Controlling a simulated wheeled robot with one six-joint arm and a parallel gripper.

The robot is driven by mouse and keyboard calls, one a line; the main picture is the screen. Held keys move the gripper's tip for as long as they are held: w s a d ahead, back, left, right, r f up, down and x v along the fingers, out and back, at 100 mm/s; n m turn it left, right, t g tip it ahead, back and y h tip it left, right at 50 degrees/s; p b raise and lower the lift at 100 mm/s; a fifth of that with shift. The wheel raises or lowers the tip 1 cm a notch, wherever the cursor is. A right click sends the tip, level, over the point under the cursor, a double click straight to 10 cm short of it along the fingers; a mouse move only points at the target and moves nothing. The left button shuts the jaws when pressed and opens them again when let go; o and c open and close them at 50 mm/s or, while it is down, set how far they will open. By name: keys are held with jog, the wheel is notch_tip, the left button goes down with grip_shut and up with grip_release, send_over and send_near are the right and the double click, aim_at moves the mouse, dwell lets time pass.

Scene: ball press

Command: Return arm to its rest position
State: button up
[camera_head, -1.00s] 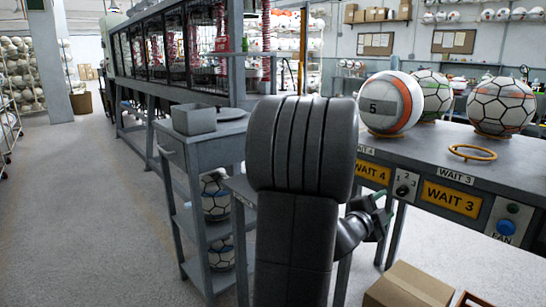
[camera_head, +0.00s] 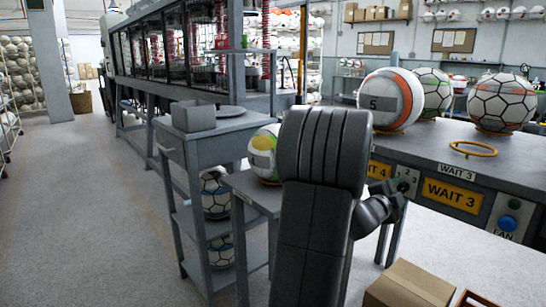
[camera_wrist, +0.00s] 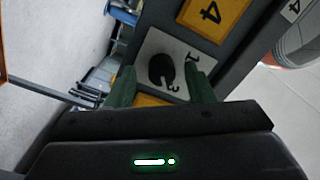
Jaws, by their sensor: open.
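My dark arm (camera_head: 320,170) rises in the middle of the head view, with its bulky joint hiding part of the bench behind. My gripper (camera_head: 402,190) is small at its right, in front of the bench's front panel. In the wrist view my gripper (camera_wrist: 161,80) has two green fingers spread apart with nothing held between them. A black selector knob (camera_wrist: 162,69) on a white numbered plate shows beyond the fingers. In the head view the gripper covers part of that plate.
The bench (camera_head: 450,142) holds several balls, including the one marked 5 (camera_head: 388,100), and an empty orange ring (camera_head: 474,149). A yellow-green and white ball (camera_head: 264,152) sits on a grey stand left of my arm. A cardboard box (camera_head: 410,284) is low at right. The left floor is clear.

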jog(key=shift+s+a+r+n+p, duration=0.1)
jog(key=shift+a+r+n+p, duration=0.2)
jog(key=shift+n+p, duration=0.6)
jog(key=n+p, duration=0.3)
jog(key=p, duration=0.1)
jog(key=shift+d, duration=0.15)
jog(key=n+p, duration=0.5)
jog(key=p, duration=0.2)
jog(key=v, duration=1.2)
jog(key=shift+s+b, duration=0.15)
jog(key=shift+b, duration=0.2)
jog(key=shift+s, duration=0.1)
